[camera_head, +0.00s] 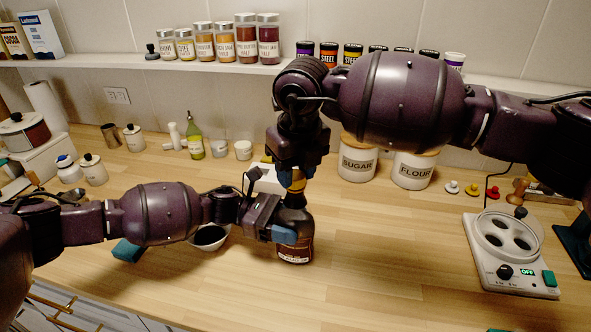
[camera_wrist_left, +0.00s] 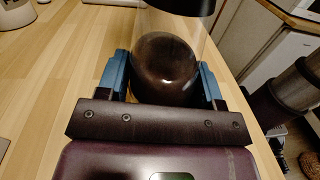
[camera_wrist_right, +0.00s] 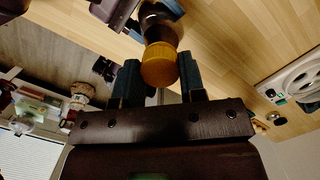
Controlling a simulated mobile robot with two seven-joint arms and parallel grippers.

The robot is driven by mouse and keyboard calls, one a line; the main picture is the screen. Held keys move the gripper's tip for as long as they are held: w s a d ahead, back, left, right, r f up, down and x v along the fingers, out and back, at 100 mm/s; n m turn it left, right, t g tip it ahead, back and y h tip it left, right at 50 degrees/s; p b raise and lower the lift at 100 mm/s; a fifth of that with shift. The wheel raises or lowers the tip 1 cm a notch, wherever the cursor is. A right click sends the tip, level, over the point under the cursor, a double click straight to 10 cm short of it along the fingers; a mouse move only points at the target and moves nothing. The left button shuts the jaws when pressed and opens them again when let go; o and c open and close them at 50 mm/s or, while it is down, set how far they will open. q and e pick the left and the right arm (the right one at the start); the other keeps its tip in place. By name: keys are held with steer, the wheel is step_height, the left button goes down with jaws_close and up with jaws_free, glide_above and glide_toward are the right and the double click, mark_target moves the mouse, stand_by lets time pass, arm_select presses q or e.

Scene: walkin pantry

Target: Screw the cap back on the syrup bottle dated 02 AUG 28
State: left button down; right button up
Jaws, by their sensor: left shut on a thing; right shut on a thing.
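The dark brown syrup bottle (camera_head: 296,251) stands upright on the wooden counter; its label is too small to read a date. My left gripper (camera_head: 284,232) is shut on the bottle's body, and the left wrist view shows the dark bottle (camera_wrist_left: 165,68) between its blue fingers. The yellow cap (camera_head: 297,183) is at the top of the bottle. My right gripper (camera_head: 292,176) comes from above and is shut on the cap. In the right wrist view the cap (camera_wrist_right: 159,66) is in line with the bottle's neck (camera_wrist_right: 158,25); whether it is threaded cannot be told.
A white bowl (camera_head: 221,240) with dark contents and a teal block (camera_head: 128,250) lie left of the bottle, partly behind my left arm. Sugar (camera_head: 357,165) and flour (camera_head: 412,171) canisters stand behind. A white hotplate device (camera_head: 487,262) is at right.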

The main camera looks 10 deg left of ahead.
steer(key=m, duration=0.6)
steer(key=shift+m+h, duration=0.4)
steer(key=m, duration=0.5)
steer(key=shift+m+h, duration=0.3)
steer(key=m, duration=0.6)
steer(key=shift+m+h, duration=0.3)
steer(key=shift+m, duration=0.1)
steer(key=m, duration=0.6)
steer(key=shift+g, duration=0.4)
steer(key=o, duration=0.9)
steer(key=shift+r, duration=2.2)
